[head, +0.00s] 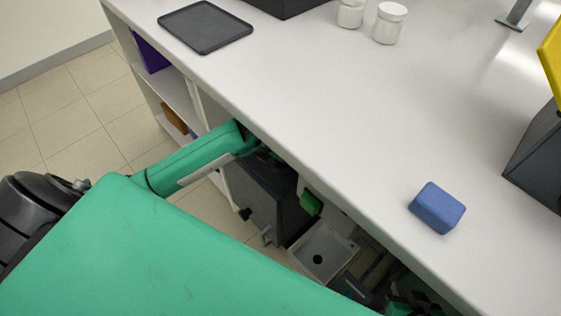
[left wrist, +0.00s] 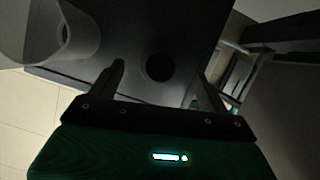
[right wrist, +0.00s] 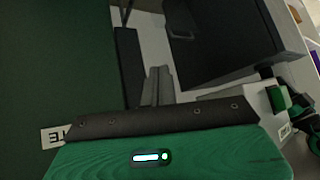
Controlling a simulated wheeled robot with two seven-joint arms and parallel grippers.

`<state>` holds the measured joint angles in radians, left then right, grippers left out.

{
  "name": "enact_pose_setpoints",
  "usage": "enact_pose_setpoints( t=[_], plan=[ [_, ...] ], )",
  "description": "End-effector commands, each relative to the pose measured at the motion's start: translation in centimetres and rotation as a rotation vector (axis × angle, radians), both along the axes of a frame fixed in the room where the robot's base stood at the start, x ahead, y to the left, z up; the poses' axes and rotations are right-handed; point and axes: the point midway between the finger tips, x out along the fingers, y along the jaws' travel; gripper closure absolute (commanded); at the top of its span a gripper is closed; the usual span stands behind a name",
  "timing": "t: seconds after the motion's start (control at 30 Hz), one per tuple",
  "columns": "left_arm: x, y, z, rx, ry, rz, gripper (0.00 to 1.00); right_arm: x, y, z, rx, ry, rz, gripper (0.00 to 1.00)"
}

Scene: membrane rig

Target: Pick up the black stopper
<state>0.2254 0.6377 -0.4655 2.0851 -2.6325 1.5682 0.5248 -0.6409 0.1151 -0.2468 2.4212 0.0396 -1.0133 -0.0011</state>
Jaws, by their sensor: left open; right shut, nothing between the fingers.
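A round black disc (left wrist: 160,67), which looks like the black stopper, lies on a dark grey surface in the left wrist view. I cannot tell how far it stands out. My left gripper (left wrist: 158,76) is open, with its fingers apart on either side of the disc as seen in that view; no contact shows. In the head view a small black round spot (head: 318,260) shows on a light grey plate (head: 309,243) below the table edge; it may be the same disc. My right gripper (right wrist: 158,76) is shut and empty in the right wrist view, beside a dark box (right wrist: 210,40).
The white table (head: 300,90) overhangs the low, cramped area. On it are a blue block (head: 437,207), two white jars (head: 388,24) and a dark tray (head: 205,27). A pale cylinder (left wrist: 62,35) stands close to my left gripper. The table's middle is clear.

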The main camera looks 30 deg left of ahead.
Motion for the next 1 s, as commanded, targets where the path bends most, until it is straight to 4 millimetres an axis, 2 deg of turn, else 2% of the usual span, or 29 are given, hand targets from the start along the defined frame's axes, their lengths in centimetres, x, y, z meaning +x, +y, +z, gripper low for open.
enact_pose_setpoints(
  t=[0.03,0.2,0.33,0.53,0.57,0.8,1.0],
  plan=[
    [0.2,0.0,-1.5,0.0,0.008,0.002,0.21,0.2,0.4,-0.2,0.012,-0.025,0.005,1.0],
    [1.1,-0.1,-3.8,0.0,0.006,0.002,0.21,0.6,1.4,-0.2,0.044,-0.082,0.014,1.0],
    [1.4,-0.2,-4.5,0.0,0.006,0.001,0.21,0.8,1.7,-0.1,0.053,-0.101,0.016,1.0],
    [1.5,-0.2,-4.5,0.001,0.005,0.0,0.21,0.8,1.7,-0.1,0.055,-0.103,0.016,1.0],
    [1.5,-0.2,-4.5,0.001,0.005,0.0,0.23,0.8,1.7,-0.1,0.055,-0.103,0.016,1.0],
    [1.5,-0.2,-4.4,0.002,0.005,0.0,0.7,0.8,1.7,-0.1,0.055,-0.103,0.016,1.0],
    [1.5,-0.2,-4.4,0.001,0.004,0.0,0.7,0.8,1.7,-0.1,0.055,-0.103,0.016,1.0]
  ],
)
